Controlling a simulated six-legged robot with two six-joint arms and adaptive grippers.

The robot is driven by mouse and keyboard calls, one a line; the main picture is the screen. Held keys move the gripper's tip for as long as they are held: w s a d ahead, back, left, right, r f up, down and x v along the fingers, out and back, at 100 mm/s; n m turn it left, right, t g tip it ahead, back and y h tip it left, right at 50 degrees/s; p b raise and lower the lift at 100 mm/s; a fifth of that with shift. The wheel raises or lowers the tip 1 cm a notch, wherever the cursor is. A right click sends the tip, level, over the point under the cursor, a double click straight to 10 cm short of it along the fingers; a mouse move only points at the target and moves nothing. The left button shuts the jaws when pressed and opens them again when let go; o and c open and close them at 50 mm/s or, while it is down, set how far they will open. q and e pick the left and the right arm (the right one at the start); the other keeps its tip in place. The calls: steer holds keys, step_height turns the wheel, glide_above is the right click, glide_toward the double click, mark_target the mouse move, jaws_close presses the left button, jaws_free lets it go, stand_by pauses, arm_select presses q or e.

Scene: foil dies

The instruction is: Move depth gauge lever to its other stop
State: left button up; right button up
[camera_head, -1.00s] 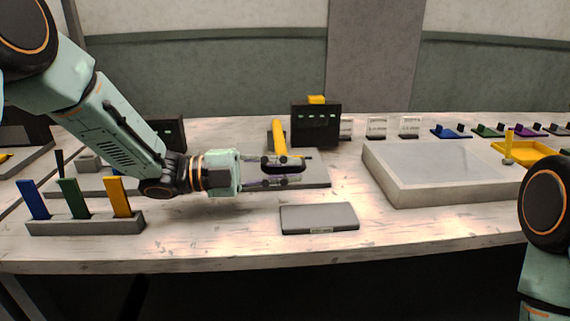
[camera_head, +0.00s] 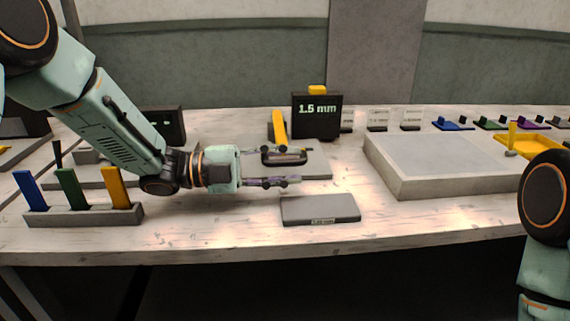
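The gauge has a black display block (camera_head: 317,116) reading "1.5 mm" in green, with a yellow piece on top. A yellow bar (camera_head: 280,128) stands tilted just left of the display, over a grey base plate (camera_head: 318,172). I cannot tell for certain which part is the depth gauge lever. My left gripper (camera_head: 277,167) is open, its fingers pointing right in front of the yellow bar. The upper finger overlaps the dark part; contact cannot be told. My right gripper is out of view.
A grey labelled slab (camera_head: 320,209) lies in front of the gauge. A rack (camera_head: 85,216) with blue, green and yellow bars stands at front left. A large pale block (camera_head: 440,180) and a yellow tray (camera_head: 535,147) are at right. The table front is mostly clear.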

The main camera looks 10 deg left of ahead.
arm_select(q)
steer(key=shift+s+d+r, duration=0.1)
steer(key=shift+r, duration=0.1)
steer(key=shift+r, duration=0.3)
step_height(320, 180, up, 9)
steer(key=shift+r, duration=0.1)
steer(key=shift+p+v, duration=0.4)
steer(key=shift+v, duration=0.5)
steer(key=shift+a+p, duration=0.3)
steer(key=shift+a, duration=0.6)
steer(key=p+v, duration=0.3)
steer(key=v, duration=0.2)
steer(key=shift+s+a, duration=0.2)
steer(key=shift+a, duration=0.05)
